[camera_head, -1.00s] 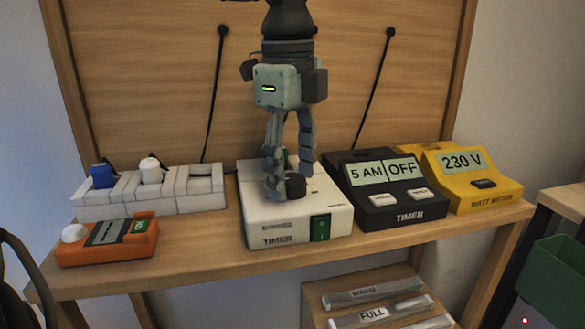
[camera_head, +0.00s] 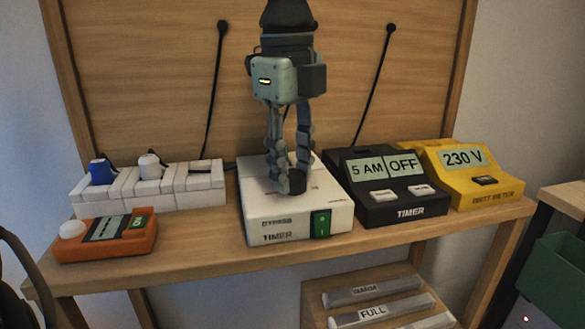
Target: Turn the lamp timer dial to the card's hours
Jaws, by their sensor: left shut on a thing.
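The white timer box (camera_head: 270,213) stands in the middle of the wooden shelf, with a green switch (camera_head: 320,223) on its front. My left gripper (camera_head: 287,187) reaches down from above, with its fingertips low over the box top. It is shut on the dark timer dial, which the fingers mostly hide, so no pointer or scale can be read. I see no card with hours that I can make out. A black timer (camera_head: 398,211) to the right shows "5 AM" and "OFF". My right gripper is not in view.
A yellow watt meter (camera_head: 470,195) reading 230 V stands at the right. A white power strip (camera_head: 205,195) and an orange device (camera_head: 140,246) are at the left. Labelled bars, one reading "FULL" (camera_head: 372,311), lie below. A green bin (camera_head: 555,270) is at far right.

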